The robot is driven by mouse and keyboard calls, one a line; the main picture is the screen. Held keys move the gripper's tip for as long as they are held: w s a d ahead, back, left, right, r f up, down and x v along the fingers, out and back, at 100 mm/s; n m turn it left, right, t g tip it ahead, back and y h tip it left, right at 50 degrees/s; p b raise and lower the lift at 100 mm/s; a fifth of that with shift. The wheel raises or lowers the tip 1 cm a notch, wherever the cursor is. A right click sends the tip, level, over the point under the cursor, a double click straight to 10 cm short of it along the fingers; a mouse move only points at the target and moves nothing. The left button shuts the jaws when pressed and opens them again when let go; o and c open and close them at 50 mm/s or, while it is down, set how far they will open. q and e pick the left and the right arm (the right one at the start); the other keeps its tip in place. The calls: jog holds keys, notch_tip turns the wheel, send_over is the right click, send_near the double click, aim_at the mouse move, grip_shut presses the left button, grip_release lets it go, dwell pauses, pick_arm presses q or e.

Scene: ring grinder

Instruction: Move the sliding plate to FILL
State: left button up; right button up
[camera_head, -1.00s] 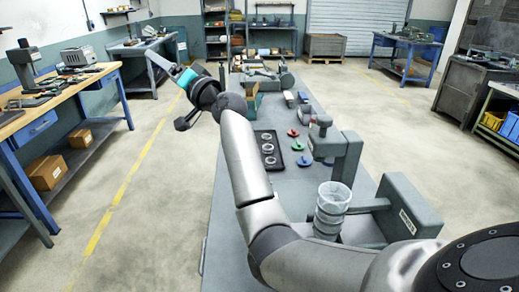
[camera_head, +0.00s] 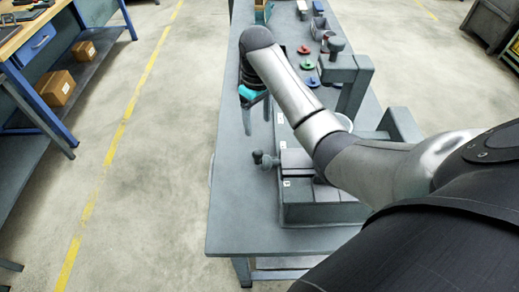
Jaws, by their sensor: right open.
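The grey grinder (camera_head: 325,213) sits at the near end of the grey bench. A flat grey plate (camera_head: 297,160) lies on its top, with small white labels near its left edge. A dark knob (camera_head: 264,159) sticks out to the left of the plate. I cannot read the labels, so I cannot tell which position is FILL. My right gripper (camera_head: 257,122) is open and empty, fingers pointing down, above the bench and beyond the knob, apart from it. My right arm hides part of the grinder's top and most of the clear cup. My left gripper is not in view.
A grey post with an overhanging head (camera_head: 344,70) stands right of my forearm. Red, green and blue small parts (camera_head: 307,65) lie farther back on the bench (camera_head: 232,205). The bench's near left corner is clear. A wooden workbench (camera_head: 22,32) stands at the left.

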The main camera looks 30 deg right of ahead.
aim_at(258, 151)
notch_tip(258, 151, down, 15)
jog(key=b, duration=0.2)
jog(key=shift+r+b, duration=0.1)
jog(key=shift+b, duration=0.3)
jog(key=shift+c, duration=0.3)
grip_shut()
dwell(0.9)
